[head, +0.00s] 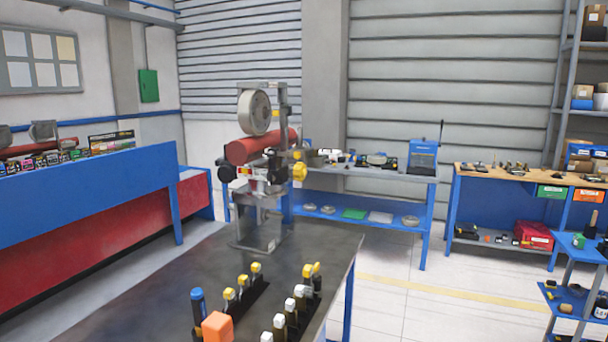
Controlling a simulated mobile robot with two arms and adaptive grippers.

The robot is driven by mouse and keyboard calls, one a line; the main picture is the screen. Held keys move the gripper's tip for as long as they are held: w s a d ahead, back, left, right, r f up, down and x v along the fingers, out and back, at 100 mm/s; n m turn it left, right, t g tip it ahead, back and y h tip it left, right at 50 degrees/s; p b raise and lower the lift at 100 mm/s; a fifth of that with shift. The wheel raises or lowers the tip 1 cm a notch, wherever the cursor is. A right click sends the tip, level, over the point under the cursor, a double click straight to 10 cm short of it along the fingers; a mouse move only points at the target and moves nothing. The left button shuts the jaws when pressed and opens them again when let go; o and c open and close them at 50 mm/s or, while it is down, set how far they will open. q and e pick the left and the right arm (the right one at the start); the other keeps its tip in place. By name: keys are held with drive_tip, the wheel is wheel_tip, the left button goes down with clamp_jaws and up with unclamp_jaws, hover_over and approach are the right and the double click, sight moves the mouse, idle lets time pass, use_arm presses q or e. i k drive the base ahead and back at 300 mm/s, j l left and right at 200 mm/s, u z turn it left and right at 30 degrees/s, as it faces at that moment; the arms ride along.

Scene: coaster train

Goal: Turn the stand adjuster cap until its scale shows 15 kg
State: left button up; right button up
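A grey metal stand (258,215) is upright on the far part of the dark workbench (170,275). It carries a large pale wheel (254,112) at the top and a red cylinder (262,147) below it. A yellow knob (299,172) shows on the stand's right side and a black knob (225,173) on its left. I cannot tell which part is the adjuster cap, and no scale reading is legible at this size. Neither of my grippers is in view.
Several yellow-capped and white-capped handles (279,325), a blue-capped one (197,300) and an orange block (217,327) are near the bench's front. Behind are a blue side table (360,203) and a wooden-topped bench (530,180). The floor (400,315) right of the workbench is clear.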

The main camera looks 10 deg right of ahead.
sight(299, 172)
drive_tip(key=u, duration=0.4)
drive_tip(key=i+l+u, duration=0.15)
drive_tip(key=l+u, duration=0.3)
drive_tip(key=l, duration=0.45)
drive_tip(key=l+u, duration=0.4)
drive_tip(key=l, duration=0.55)
